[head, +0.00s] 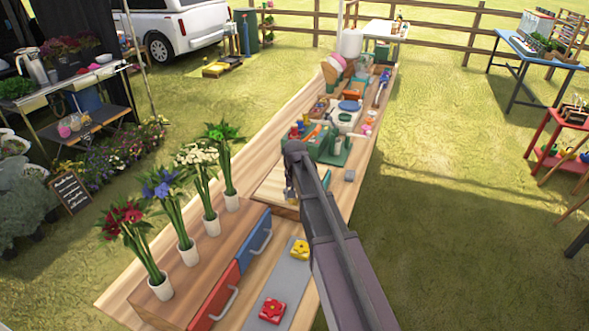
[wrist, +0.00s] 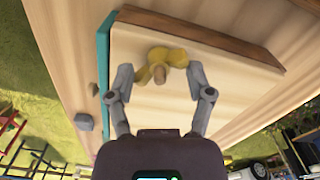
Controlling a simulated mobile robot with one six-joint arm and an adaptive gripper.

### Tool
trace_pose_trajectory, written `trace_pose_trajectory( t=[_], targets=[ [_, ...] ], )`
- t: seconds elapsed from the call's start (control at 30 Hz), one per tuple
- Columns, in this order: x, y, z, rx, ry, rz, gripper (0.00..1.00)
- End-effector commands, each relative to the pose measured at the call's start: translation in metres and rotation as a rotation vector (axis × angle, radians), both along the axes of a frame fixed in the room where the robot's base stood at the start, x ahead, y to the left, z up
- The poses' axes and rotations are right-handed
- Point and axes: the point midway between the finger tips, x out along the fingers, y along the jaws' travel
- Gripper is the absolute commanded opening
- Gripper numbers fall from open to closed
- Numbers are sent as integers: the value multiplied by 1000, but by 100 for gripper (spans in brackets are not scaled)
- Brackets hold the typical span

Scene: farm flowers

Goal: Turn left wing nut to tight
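A yellow wing nut (wrist: 163,63) with a tan stud in its middle sits on a pale wooden board (wrist: 235,85) in the wrist view. Its two wings spread left and right, slightly tilted. My gripper (wrist: 160,76) is open, with one finger on each side of the wing nut. The left finger looks apart from it; the right fingertip is close to the right wing, and I cannot tell if they touch. In the head view my gripper (head: 290,196) is over the board (head: 275,186), and my arm hides most of the nut. I see no second wing nut.
A brown strip (wrist: 200,38) and a teal edge (wrist: 104,65) border the board. A small grey block (head: 349,175) lies to the right on the bench. Flower vases, drawers with handles, and red and yellow blocks (head: 272,310) (head: 299,250) stand nearer.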

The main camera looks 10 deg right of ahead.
Motion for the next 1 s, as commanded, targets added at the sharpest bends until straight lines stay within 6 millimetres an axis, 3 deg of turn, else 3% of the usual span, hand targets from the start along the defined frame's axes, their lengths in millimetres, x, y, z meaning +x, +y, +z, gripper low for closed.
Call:
trace_pose_trajectory(
  t=[1.0],
  targets=[
    [0, 0, 0, 0, 0, 689, 67]
  ],
)
